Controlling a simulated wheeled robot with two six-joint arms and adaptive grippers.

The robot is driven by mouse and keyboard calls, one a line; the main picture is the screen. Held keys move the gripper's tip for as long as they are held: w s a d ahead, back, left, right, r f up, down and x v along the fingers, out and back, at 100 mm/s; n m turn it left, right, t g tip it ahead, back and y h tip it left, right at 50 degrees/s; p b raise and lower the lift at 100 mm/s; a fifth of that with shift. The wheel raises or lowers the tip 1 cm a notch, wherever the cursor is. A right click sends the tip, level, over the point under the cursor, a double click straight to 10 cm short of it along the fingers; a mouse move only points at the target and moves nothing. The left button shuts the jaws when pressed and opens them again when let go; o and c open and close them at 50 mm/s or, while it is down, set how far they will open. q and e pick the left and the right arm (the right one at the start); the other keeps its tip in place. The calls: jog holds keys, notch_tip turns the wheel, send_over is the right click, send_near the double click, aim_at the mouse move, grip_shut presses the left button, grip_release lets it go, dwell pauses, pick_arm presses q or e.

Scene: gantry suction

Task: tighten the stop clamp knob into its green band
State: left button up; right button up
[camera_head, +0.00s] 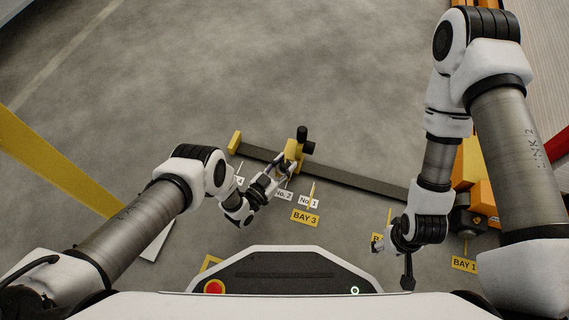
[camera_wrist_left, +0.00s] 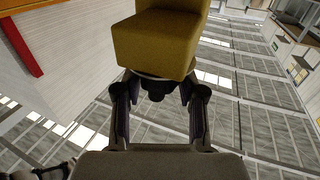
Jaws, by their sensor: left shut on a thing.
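The yellow stop clamp (camera_head: 292,150) sits on the dark rail in the head view, with a black cylindrical part at its upper right. In the left wrist view the yellow clamp block (camera_wrist_left: 158,42) fills the top middle. The dark stop clamp knob (camera_wrist_left: 154,88) shows just below it, between the fingers. My left gripper (camera_head: 285,166) reaches the clamp's near side; in the wrist view its two fingers (camera_wrist_left: 156,96) are closed on the knob. No green band can be made out. My right gripper (camera_head: 376,244) hangs at lower right, away from the clamp; its jaws are too small to read.
The dark rail (camera_head: 350,181) runs from a yellow end block (camera_head: 235,141) rightward to orange-yellow structures (camera_head: 480,196). White number tags and the yellow BAY 3 sign (camera_head: 305,217) stand along its near side. The grey floor beyond the rail is clear.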

pick_arm(q)
jog(key=m+g+h+b, duration=0.2)
jog(key=g, duration=0.1)
jog(key=m+g+h+b, duration=0.1)
jog(key=shift+w+a+f+m+h+b, duration=0.15)
jog(key=shift+f+m+h+b, duration=0.1)
jog(key=shift+m+h+b, duration=0.15)
jog(key=shift+r+m+g+h+b, duration=0.15)
jog(key=shift+m+g+h+b, duration=0.65)
jog(key=shift+g, duration=0.7)
jog(key=shift+r, duration=0.1)
jog(key=o, duration=1.2)
jog(key=shift+c, duration=0.2)
jog(key=v, duration=1.1)
jog(key=shift+a, duration=0.35)
